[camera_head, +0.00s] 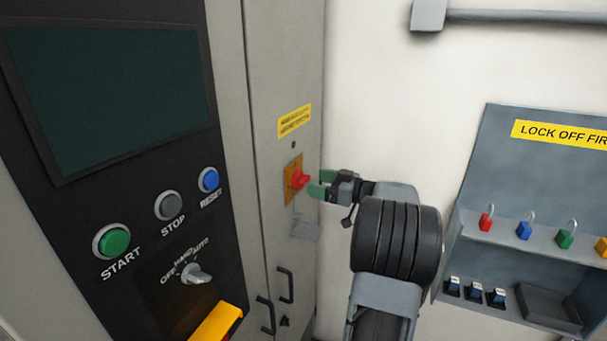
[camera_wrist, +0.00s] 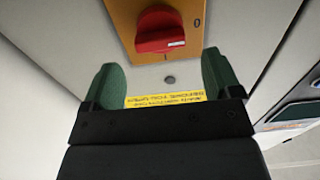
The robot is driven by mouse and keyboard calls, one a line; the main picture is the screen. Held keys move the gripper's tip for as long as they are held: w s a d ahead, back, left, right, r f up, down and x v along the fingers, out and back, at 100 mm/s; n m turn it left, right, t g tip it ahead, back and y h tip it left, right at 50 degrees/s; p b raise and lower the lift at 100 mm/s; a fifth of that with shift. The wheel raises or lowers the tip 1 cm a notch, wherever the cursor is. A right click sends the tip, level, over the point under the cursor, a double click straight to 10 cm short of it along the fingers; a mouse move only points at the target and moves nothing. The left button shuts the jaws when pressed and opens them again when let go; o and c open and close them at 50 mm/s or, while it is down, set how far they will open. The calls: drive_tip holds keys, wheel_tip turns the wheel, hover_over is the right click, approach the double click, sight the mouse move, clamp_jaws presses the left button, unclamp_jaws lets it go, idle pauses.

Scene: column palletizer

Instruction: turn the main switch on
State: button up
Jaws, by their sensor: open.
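The main switch is a red rotary knob (camera_head: 300,180) on an orange plate (camera_head: 289,185) on the grey cabinet door. In the wrist view the red knob (camera_wrist: 160,32) shows at the top. Its white mark is at the right end, toward the 0 on the orange plate (camera_wrist: 120,12); the I is at the plate's lower edge. My gripper (camera_head: 318,184) is just right of the knob in the head view, with green fingertips. In the wrist view my gripper (camera_wrist: 162,75) is open, with nothing between the fingers; the knob appears beyond the tips.
A yellow label (camera_head: 294,120) is above the switch. Door handles (camera_head: 285,285) are below it. At left is a black panel with a green START button (camera_head: 111,242) and a selector (camera_head: 196,274). At right, a lockout board (camera_head: 490,170) holds several padlocks.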

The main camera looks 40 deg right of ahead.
sight(307, 181)
drive_tip(key=shift+p+x, duration=0.8)
drive_tip(key=shift+x, duration=1.9)
drive_tip(key=shift+c, duration=0.3)
drive_tip(key=c, duration=0.8)
drive_tip(key=shift+f+b, duration=0.15)
drive_tip(key=shift+b, duration=0.35)
